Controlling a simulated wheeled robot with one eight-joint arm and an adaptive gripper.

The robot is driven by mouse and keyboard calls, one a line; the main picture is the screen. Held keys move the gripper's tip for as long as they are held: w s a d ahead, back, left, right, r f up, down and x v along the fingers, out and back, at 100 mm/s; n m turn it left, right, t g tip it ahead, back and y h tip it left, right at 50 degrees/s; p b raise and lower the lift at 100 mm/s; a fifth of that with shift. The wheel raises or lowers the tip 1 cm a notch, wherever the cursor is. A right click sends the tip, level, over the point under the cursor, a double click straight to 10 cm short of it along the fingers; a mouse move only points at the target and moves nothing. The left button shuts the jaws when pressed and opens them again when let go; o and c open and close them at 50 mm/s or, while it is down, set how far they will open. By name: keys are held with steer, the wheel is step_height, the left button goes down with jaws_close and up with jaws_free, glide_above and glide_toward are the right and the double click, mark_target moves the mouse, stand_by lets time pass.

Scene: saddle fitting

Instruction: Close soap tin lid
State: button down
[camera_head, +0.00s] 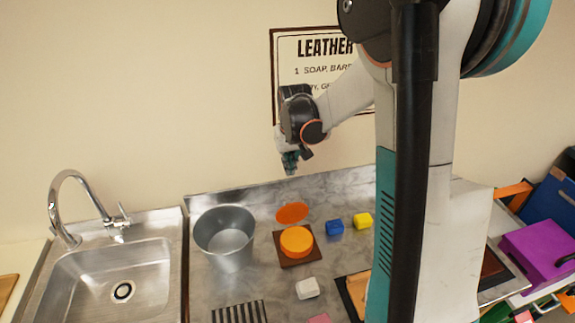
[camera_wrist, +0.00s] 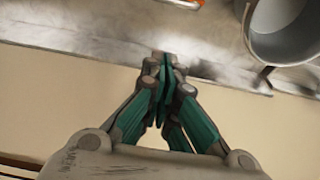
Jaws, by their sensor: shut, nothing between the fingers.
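The soap tin (camera_head: 297,241) is a round orange tin on a dark brown square base (camera_head: 284,262). Its orange lid (camera_head: 292,212) shows as a disc at the tin's back edge, raised and apart from the tin's top. My gripper (camera_head: 290,162) is up behind the tin, close to the back wall and above the lid in the picture. In the wrist view my gripper (camera_wrist: 164,66) is shut with its fingers together and empty. An orange edge (camera_wrist: 183,3) shows at the top of that view, too little to tell whether it is lid or tin.
A grey metal bucket (camera_head: 224,243) stands left of the tin, also in the wrist view (camera_wrist: 283,35). Blue (camera_head: 334,227) and yellow (camera_head: 362,220) blocks lie right. A white block (camera_head: 307,288) and striped mat (camera_head: 239,312) lie in front. A sink (camera_head: 110,270) is far left.

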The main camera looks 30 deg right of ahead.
steer(key=a+b+x, duration=0.1)
steer(key=x, duration=0.6)
steer(key=s, duration=0.3)
steer(key=shift+s+a+r, duration=0.15)
steer(key=shift+s+r, duration=0.15)
steer(key=shift+r, duration=0.05)
